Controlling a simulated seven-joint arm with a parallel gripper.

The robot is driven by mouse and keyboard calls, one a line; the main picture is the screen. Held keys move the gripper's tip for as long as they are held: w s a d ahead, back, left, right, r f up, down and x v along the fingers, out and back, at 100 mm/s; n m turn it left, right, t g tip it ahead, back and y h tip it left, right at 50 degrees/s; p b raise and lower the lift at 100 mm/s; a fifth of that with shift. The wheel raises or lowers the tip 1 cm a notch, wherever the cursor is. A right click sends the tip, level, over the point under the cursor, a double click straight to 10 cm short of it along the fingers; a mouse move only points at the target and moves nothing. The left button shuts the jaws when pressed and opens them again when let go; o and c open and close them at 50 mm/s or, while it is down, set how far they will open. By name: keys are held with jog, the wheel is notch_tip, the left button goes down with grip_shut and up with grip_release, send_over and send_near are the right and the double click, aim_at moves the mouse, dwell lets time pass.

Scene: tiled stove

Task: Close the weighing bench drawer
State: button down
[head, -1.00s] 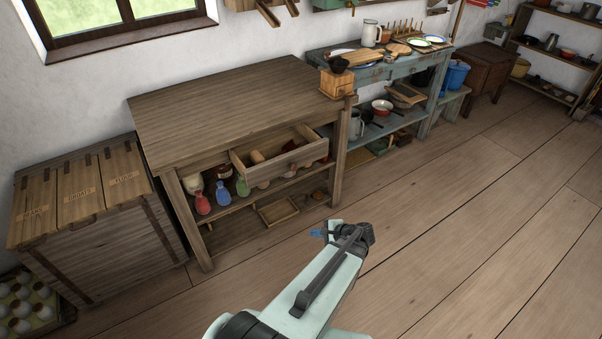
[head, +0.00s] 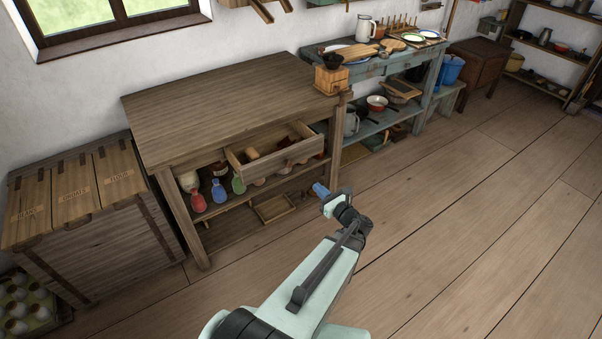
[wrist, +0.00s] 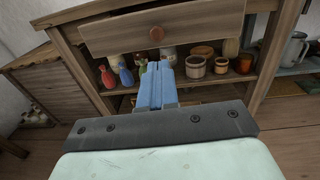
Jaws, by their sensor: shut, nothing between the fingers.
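The weighing bench (head: 215,105) is a wooden table against the wall. Its drawer (head: 285,153) is pulled out at the front, and a few items lie inside it. In the wrist view the drawer front (wrist: 165,27) spans the top, with a round reddish-brown knob (wrist: 156,34) at its middle. My gripper (head: 320,189) is in front of the bench, to the right of the drawer and lower in the head picture, apart from it. In the wrist view my blue fingers (wrist: 158,70) are together and empty, below the knob.
Bottles (head: 221,192) and pots (wrist: 195,66) stand on the shelf under the drawer. A wooden coffee grinder (head: 331,78) sits on the bench top's right corner. A lidded bin (head: 85,205) stands at left, a blue-grey table (head: 385,68) at right. The floor in front is clear.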

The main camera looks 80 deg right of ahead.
send_near(289, 158)
jog(key=w, duration=0.1)
jog(key=w+d, duration=0.1)
jog(key=w, duration=0.1)
jog(key=shift+w+d, duration=0.15)
jog(key=shift+d, duration=0.15)
dwell(0.3)
jog(key=x, duration=1.9)
jog(key=shift+s+d, duration=0.35)
jog(key=shift+d, duration=0.1)
jog(key=shift+w+d, duration=0.45)
jog(key=shift+w+d+r, duration=0.1)
jog(key=shift+w+d, duration=0.05)
jog(key=v, duration=1.5)
